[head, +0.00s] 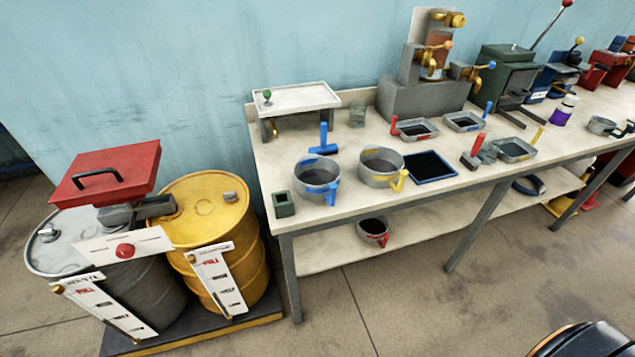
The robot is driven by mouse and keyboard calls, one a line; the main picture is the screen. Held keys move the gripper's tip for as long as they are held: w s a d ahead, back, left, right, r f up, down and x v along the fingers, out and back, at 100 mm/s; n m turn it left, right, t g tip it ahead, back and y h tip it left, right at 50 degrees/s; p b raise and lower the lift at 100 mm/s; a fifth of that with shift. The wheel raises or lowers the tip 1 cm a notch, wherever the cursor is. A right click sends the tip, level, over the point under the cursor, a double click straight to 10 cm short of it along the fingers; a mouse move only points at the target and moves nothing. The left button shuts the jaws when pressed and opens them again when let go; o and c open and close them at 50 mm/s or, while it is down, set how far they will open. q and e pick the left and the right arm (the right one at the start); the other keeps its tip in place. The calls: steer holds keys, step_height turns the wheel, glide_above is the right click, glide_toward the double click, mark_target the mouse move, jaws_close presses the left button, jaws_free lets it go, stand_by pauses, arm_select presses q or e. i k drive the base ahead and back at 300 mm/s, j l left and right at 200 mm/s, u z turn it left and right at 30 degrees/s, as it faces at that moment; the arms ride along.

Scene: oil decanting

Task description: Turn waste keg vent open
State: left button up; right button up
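The grey waste keg (155,296) stands at the left of the head view, under a box with a raised red lid (106,170) and black handle. A small silver cap (48,234) sits on the left of its top. A white plate (93,249) with a round red knob (125,251) is at its front. I cannot tell which of these fittings is the vent, or whether it is open. A white level card (105,305) hangs on the keg's front. Neither of my grippers is in view.
A yellow drum (208,225) stands beside the keg on a dark low platform (250,312). The workbench (350,220) to the right holds round pots, small trays and several machines. Open floor (400,300) lies in front.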

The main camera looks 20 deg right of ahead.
mark_target(46, 234)
steer(key=u, duration=1.15)
steer(key=i+j, duration=0.35)
steer(key=j, duration=0.15)
steer(key=i+j, duration=0.75)
steer(key=j, duration=0.25)
steer(key=z, duration=0.05)
